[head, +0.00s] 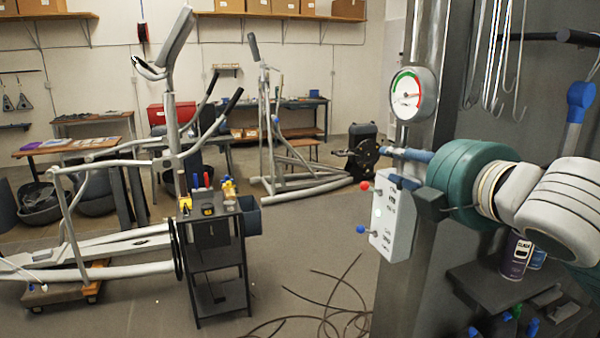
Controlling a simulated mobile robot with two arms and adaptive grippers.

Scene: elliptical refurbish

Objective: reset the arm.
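My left gripper is not in view.
A steel pillar (425,275) with a dial gauge (414,94) and a grey control box (392,214) stands close on the right. A black shelf cart (212,262) and an elliptical trainer (171,95) are left. Cables (325,305) lie on the floor.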

